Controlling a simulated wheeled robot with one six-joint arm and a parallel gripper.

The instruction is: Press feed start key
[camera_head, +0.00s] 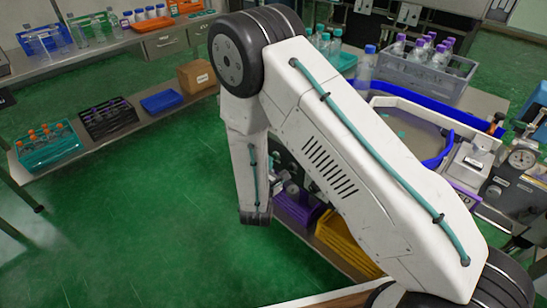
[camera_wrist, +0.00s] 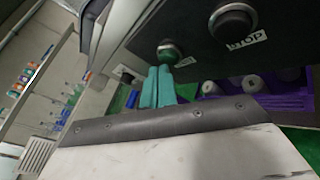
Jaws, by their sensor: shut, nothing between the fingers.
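In the wrist view a dark control panel (camera_wrist: 196,22) carries two round push buttons. The left button (camera_wrist: 168,48) has a dark greenish cap in a metal ring, and the small label beside it (camera_wrist: 185,62) is too blurred to read. The right, larger black button (camera_wrist: 232,22) has a label that reads STOP. My gripper (camera_wrist: 162,70) has teal fingers that are shut together and empty. Their tips are right at the left button; I cannot tell whether they touch it. In the head view my arm hides the gripper and both buttons.
A purple bin (camera_wrist: 258,98) with pale round items lies beyond the panel. The green floor (camera_head: 130,225) at left is clear.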

